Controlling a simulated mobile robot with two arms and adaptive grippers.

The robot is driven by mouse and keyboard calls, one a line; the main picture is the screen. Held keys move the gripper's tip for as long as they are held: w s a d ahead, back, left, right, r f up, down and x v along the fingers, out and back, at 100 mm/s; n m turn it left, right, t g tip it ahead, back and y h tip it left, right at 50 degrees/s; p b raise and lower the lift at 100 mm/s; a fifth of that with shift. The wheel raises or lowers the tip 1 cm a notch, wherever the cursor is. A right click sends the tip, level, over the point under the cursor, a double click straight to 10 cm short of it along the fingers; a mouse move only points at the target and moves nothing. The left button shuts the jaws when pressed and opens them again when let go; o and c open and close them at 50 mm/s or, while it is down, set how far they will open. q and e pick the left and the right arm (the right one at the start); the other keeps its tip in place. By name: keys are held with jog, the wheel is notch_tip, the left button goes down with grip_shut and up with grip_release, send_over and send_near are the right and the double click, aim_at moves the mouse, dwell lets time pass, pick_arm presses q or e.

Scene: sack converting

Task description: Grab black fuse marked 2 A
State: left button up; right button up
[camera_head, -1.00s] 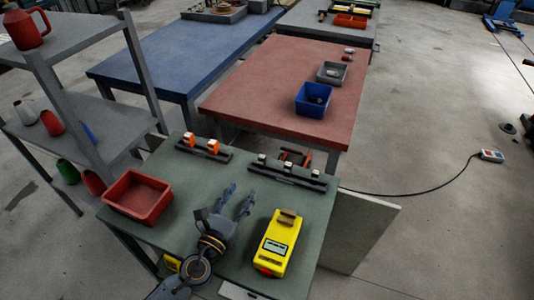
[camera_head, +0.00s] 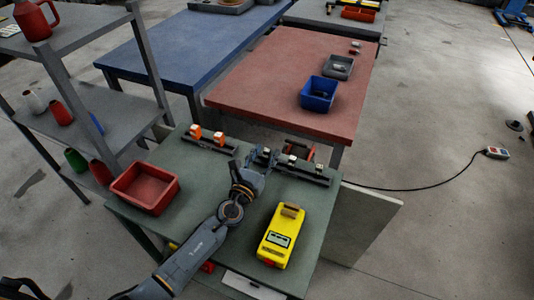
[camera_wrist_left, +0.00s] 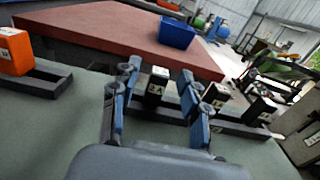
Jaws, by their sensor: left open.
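A dark rail (camera_head: 300,174) on the green table holds several black fuses with pale tops. The leftmost fuse (camera_wrist_left: 157,84) stands upright in the rail, between the fingers of my left gripper (camera_wrist_left: 162,85) in the left wrist view. The gripper is open, and I cannot tell whether a finger touches that fuse. A middle fuse (camera_head: 291,159) and a right fuse (camera_head: 317,168) stand farther along the rail. They also show to the right in the wrist view, the middle one (camera_wrist_left: 215,95) partly behind a finger. The label markings are too small to read surely. My right gripper is not in view.
Orange fuses (camera_head: 195,133) stand in another rail at the left. A red bin (camera_head: 146,207) and a yellow tester (camera_head: 282,244) stand on the green table (camera_head: 195,174). A red table (camera_head: 260,95) with a blue bin (camera_head: 317,107) lies beyond. A shelf stands left.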

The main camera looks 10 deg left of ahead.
pick_arm(q)
jog(key=shift+w+d+f, duration=0.1)
jog(key=shift+w+d, duration=0.1)
jog(key=shift+w, duration=0.7)
jog(key=shift+c, duration=0.5)
grip_shut()
